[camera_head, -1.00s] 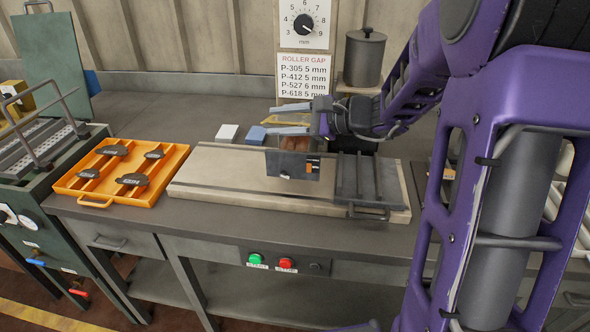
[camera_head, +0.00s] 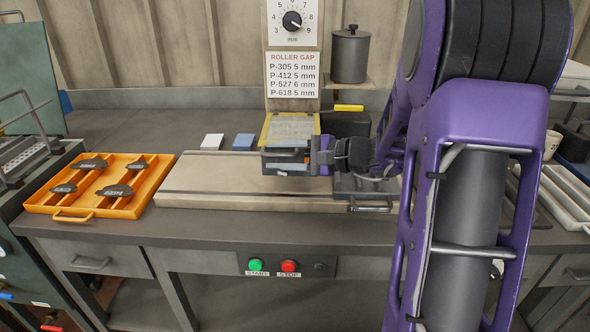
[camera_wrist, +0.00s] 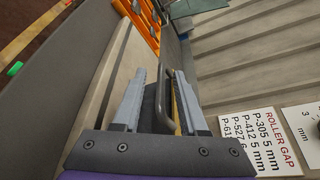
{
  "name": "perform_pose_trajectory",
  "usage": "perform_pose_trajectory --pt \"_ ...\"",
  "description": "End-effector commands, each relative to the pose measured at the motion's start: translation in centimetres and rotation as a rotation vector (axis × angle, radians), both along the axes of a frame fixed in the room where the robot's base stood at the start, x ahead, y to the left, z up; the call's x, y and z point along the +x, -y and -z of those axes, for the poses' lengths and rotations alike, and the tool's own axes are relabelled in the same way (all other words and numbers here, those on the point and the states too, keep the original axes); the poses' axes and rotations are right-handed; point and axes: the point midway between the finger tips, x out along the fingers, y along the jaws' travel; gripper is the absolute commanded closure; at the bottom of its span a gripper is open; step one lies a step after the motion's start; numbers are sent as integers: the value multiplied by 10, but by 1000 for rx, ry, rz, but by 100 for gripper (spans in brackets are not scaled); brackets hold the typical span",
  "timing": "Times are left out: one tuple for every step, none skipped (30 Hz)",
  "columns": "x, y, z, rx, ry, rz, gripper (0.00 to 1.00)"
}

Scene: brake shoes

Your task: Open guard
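A clear panel with a yellow frame (camera_head: 290,128), which looks like the guard, stands behind a dark block (camera_head: 285,169) on the bench machine (camera_head: 215,175). My gripper (camera_head: 272,152) points left at the dark block, in front of the panel. In the wrist view the two grey fingers (camera_wrist: 160,90) are apart. A bent dark handle bar (camera_wrist: 183,98) shows between them, close to one finger; I cannot tell if they touch. A yellow strip shows behind the bar. My gripper hides part of the block and the panel's lower edge.
An orange tray (camera_head: 148,200) with several brake shoes is at left. White (camera_head: 212,141) and blue (camera_head: 243,141) blocks lie behind the machine. START (camera_head: 256,265) and STOP (camera_head: 289,266) buttons are on the bench front. A grey canister (camera_head: 350,58) stands on a shelf.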

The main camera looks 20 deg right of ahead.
Motion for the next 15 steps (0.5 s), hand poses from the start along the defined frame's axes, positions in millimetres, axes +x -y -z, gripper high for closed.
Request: perform_pose_trajectory --pt "-5 10 -4 -1 1 6 58" --pt "-9 14 -6 -1 1 6 58" --pt "-13 20 -8 -1 1 4 58" --pt "-16 23 -9 0 0 5 58" --pt "-19 27 -9 0 -1 3 58" --pt "-22 31 -10 0 -2 4 58" --pt "-24 34 -11 0 -2 4 58" --pt "-26 36 -11 0 -1 3 58" --pt "-29 39 -12 1 -2 1 58" --pt "-30 40 -13 1 -3 1 58" --pt "-32 42 -13 1 -3 1 58" --pt "-33 43 -13 1 -3 1 58" --pt "-34 44 -13 1 -3 1 58" --pt "-34 45 -14 1 -3 1 58" --pt "-35 46 -14 1 -3 1 58"
